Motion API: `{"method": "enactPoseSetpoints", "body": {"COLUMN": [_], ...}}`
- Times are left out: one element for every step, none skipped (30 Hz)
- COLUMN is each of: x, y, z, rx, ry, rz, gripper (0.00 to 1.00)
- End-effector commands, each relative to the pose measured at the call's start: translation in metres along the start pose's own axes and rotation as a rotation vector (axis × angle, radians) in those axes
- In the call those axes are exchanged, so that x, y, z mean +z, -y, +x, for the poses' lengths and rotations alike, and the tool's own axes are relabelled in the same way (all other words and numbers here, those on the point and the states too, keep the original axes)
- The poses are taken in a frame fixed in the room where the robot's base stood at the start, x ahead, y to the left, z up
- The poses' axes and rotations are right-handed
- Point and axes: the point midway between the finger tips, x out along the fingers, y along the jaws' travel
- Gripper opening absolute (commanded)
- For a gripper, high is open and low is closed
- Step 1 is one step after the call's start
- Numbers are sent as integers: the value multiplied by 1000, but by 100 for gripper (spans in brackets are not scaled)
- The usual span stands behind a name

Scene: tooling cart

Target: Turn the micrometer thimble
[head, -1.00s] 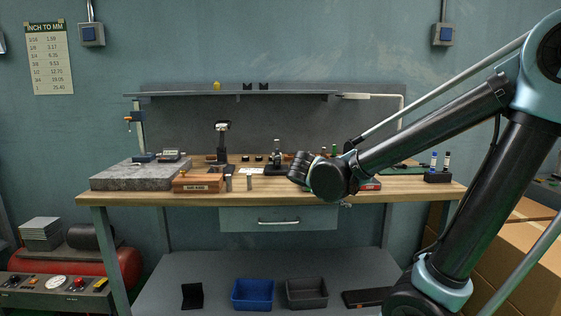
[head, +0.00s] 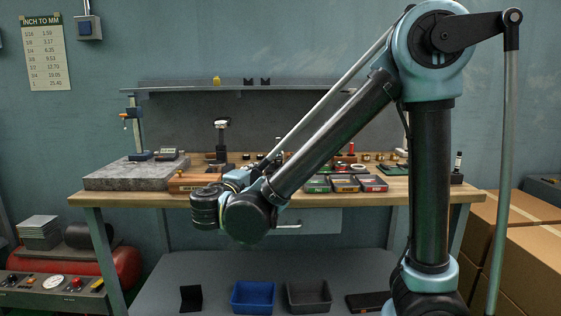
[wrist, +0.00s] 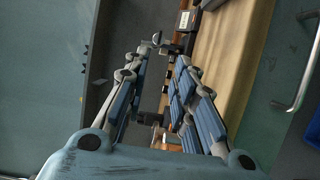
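What looks like the micrometer (head: 221,125), a dark upright stand with a pale metal head, stands on the bench behind the wooden box. Its thimble is too small to make out in the head view. In the wrist view, a dark stand with a round silver end (wrist: 157,39) shows just beyond the fingertips, and I take it for the same micrometer. My gripper (wrist: 163,57) is open and empty, with a clear gap between its blue-grey fingers. It points at the bench and appears apart from the stand. In the head view my wrist partly hides the fingers.
The workbench (head: 120,198) carries a granite plate (head: 125,176) with a height gauge (head: 135,128) at left. A wooden box (head: 188,184) stands beside the plate. Small trays (head: 345,184) lie right of my forearm. A drawer handle (wrist: 302,88) sticks out at the bench front.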

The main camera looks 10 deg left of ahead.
Motion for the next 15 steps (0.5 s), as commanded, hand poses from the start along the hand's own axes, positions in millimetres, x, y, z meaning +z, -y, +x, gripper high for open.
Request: {"method": "enactPoseSetpoints", "body": {"x": [0, 0, 0, 0, 1, 1, 1, 2, 2, 2, 2, 2, 3, 3, 3], "y": [0, 0, 0, 0, 0, 0, 0, 0, 0, 0, 0, 0, 0, 0, 0], "z": [1, 3, 6, 10, 13, 18, 22, 26, 32, 37, 41, 47, 51, 56, 61], "rx": [2, 3, 3, 3, 3, 2, 2, 2, 2, 2, 2, 2, 2, 2, 2], "ry": [-1, 0, 1, 3, 4, 5, 6, 6, 6, 6, 6, 7, 7, 7, 8], "rz": [0, 0, 0, 0, 0, 0, 0, 0, 0, 0, 0, 1, 1, 1, 1], "gripper": [25, 25, 25, 25, 25, 25, 25, 25, 25, 25, 25, 25, 25, 25, 25]}}
